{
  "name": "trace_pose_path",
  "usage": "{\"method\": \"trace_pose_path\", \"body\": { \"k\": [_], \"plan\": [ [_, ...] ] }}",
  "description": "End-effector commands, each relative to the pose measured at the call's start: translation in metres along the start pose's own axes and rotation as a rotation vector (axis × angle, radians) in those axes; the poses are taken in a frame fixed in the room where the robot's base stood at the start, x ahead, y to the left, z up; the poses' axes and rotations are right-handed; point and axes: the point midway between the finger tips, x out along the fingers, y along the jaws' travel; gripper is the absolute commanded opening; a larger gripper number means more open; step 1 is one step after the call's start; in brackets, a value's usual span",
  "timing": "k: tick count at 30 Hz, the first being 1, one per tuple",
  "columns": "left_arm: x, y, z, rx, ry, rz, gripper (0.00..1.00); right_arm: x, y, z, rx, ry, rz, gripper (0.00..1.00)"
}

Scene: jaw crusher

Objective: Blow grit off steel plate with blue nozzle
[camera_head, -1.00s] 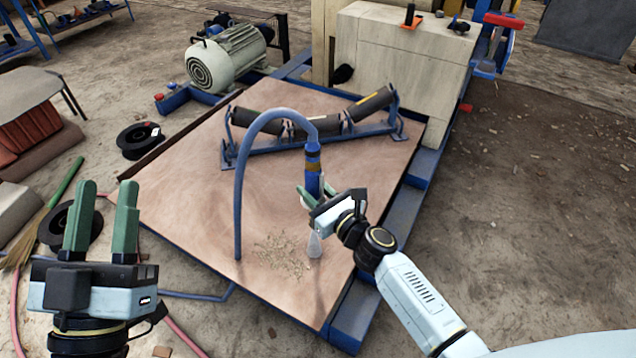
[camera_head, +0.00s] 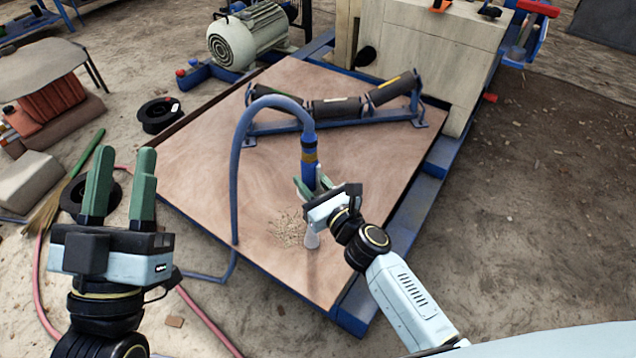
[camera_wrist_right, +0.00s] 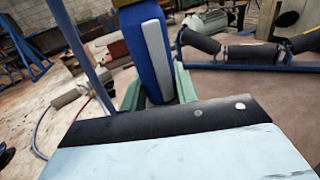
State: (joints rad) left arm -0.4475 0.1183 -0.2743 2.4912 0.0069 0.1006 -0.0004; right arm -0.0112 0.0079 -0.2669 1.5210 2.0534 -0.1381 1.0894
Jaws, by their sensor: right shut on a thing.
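My right gripper (camera_head: 309,188) is shut around the nozzle's body, which also shows between the green fingers in the right wrist view (camera_wrist_right: 148,55). A patch of pale grit (camera_head: 287,228) lies on the plate just left of the tip. Whether the tip touches the plate is hard to tell. My left gripper (camera_head: 119,185) is open and empty, left of the plate, fingers pointing up.
A roller frame (camera_head: 335,122) stands across the back of the plate, before the pale crusher body (camera_head: 425,60). A motor (camera_head: 250,38) sits behind. Black spools (camera_head: 158,115), a broom (camera_head: 75,180) and a pink hose (camera_head: 205,315) lie to the left. The right floor is open.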

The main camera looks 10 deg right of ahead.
Motion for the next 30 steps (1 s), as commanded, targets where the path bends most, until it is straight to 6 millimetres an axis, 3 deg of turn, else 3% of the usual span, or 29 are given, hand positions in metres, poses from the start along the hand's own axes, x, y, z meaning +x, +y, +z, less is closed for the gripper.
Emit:
{"method": "trace_pose_path", "body": {
  "k": [30],
  "plan": [
    [-0.01,0.002,-0.02,-0.003,0.242,0.004,0.36,0.065,0.026,0.0,0.0,-0.002,0.0,0.01]
  ]
}}
